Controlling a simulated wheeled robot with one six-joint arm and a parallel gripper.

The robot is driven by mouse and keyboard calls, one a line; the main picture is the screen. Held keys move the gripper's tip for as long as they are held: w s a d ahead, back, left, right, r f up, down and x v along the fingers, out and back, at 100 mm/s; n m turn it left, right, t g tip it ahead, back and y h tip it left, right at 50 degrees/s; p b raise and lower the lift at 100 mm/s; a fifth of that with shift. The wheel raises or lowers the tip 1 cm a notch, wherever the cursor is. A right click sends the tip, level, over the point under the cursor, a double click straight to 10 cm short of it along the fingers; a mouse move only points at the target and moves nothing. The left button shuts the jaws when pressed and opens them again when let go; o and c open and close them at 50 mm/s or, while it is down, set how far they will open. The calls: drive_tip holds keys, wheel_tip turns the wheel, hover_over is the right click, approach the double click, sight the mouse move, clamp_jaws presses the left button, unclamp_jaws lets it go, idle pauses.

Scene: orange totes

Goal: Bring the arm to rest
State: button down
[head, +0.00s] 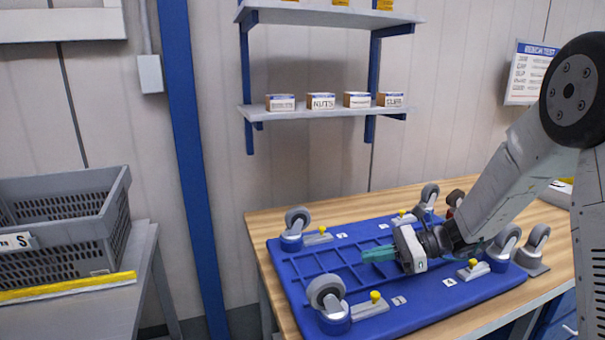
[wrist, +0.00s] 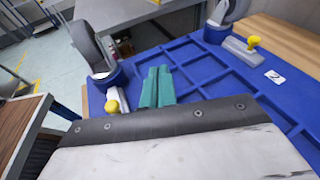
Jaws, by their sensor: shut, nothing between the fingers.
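My gripper (head: 378,254) is above the middle of a blue tray (head: 436,300) on a wooden workbench. Its green fingers are together with nothing between them. In the wrist view the gripper (wrist: 157,78) shows two green fingers side by side over the blue tray (wrist: 200,72). My arm reaches in from the right, bent and low over the tray. Grey caster wheels stand at the tray's corners, one at front left (head: 328,299) and one at back left (head: 295,226). Yellow-knobbed clamps, one at the front (head: 374,301), sit beside them.
More casters stand right of my gripper, one on the bench beyond the tray (head: 535,246). A grey crate (head: 60,262) is on a side table at left. A wall shelf (head: 320,110) holds several small labelled boxes. The air above the tray's left half is free.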

drive_tip(key=s+r+n, duration=0.1)
drive_tip(key=s, duration=0.1)
drive_tip(key=s+r+n+g+h, duration=0.1)
drive_tip(key=s+r+n, duration=0.1)
drive_tip(key=s, duration=0.1)
drive_tip(key=s+a+r+n+g+h, duration=0.1)
drive_tip(key=s+r, duration=0.1)
drive_tip(key=shift+s+r+n, duration=0.1)
drive_tip(key=shift+s+n, duration=0.1)
drive_tip(key=shift+n, duration=0.1)
drive_tip(key=s+d+r+n+h, duration=0.1)
drive_tip(key=s+d+n+h, duration=0.2)
drive_tip(key=s, duration=0.5)
drive_tip(key=s+d+r+n+t+h, duration=0.1)
drive_tip(key=s+d+n+h, duration=0.3)
drive_tip(key=s, duration=0.4)
drive_tip(key=s+d+r+n+t+h, duration=0.1)
drive_tip(key=s+d+r+n+h, duration=0.2)
drive_tip(key=s+n+h, duration=0.3)
drive_tip(key=s+d, duration=0.1)
drive_tip(key=s, duration=0.2)
drive_tip(key=shift+r, duration=0.25)
